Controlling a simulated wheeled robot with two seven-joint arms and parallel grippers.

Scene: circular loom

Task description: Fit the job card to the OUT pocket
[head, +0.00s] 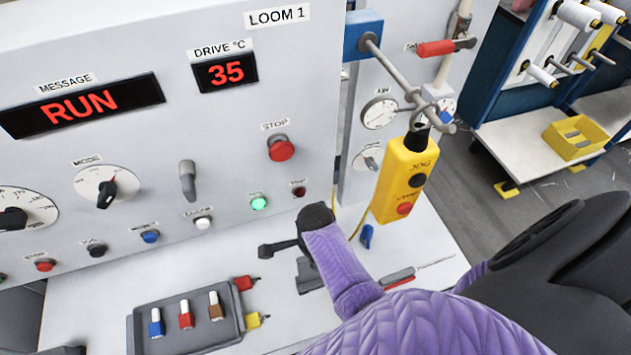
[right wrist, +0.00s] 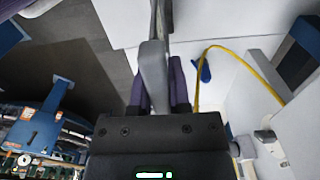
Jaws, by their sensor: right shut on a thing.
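In the right wrist view my right gripper (right wrist: 158,92) has its two purple fingers shut on a narrow grey thing (right wrist: 152,72). It stands up between the fingers, and I cannot tell from this angle whether it is the job card. In the head view my right arm, in a purple quilted sleeve, comes in from the right and ends in front of the loom's panel. Its fingers and what they hold cannot be made out there. I cannot make out the OUT pocket in either view.
A yellow JOG pendant (head: 403,178) hangs from a hook right of the panel, its yellow cord (right wrist: 247,57) looping down. A grey tray (head: 143,331) of colored pieces and a red-handled tool (head: 398,278) lie on the white table. Dials and buttons line the loom panel (head: 230,130).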

